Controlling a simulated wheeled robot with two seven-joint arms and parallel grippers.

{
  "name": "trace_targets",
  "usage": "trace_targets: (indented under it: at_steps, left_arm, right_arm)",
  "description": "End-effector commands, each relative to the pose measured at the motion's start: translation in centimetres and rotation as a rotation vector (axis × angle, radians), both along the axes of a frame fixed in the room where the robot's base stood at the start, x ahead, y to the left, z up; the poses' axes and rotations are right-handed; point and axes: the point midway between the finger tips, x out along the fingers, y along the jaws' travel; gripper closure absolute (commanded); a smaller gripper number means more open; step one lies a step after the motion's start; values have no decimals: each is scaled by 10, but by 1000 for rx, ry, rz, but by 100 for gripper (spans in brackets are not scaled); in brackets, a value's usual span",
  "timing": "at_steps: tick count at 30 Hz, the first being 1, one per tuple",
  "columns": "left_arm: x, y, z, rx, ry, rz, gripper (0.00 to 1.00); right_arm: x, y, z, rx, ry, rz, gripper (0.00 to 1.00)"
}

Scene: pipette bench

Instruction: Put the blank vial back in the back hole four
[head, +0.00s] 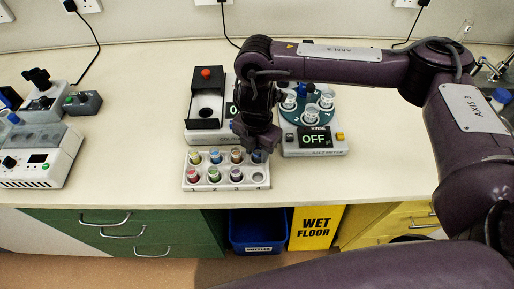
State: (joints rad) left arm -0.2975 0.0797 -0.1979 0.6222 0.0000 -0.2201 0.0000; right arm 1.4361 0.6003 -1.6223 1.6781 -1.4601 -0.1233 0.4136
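The white vial rack (226,186) stands near the bench's front edge, with two rows of holes. Several capped vials with coloured contents stand in it. The front row's rightmost hole (258,178) looks empty. My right gripper (257,148) points down over the back row's right end, at the fourth back hole. A dark bluish vial (258,157) shows right under it, in or just above that hole. The fingertips are dark and small, so I cannot tell whether they grip it. I cannot tell which vial is the blank one. My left gripper is out of view.
Behind the rack stand a black box device with a red knob (206,73) and a round-topped device (316,145) reading OFF. Grey instruments (40,150) stand at left. The bench between is clear. A blue bin (257,232) and yellow sign (316,228) stand below.

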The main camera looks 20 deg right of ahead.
Motion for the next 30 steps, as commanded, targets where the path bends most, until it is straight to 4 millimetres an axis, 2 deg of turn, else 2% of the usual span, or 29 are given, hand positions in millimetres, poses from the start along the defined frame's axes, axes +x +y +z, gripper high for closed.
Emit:
trace_targets:
  at_steps: [2,10,15,30]
  left_arm:
    - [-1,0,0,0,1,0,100]
    - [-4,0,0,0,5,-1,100]
    - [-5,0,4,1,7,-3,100]
    - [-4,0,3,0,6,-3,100]
  right_arm:
    - [0,0,0,0,0,0,57]
    - [0,0,1,0,0,1,57]
    - [1,0,15,0,-5,2,57]
    - [1,0,105,-1,-6,1,57]
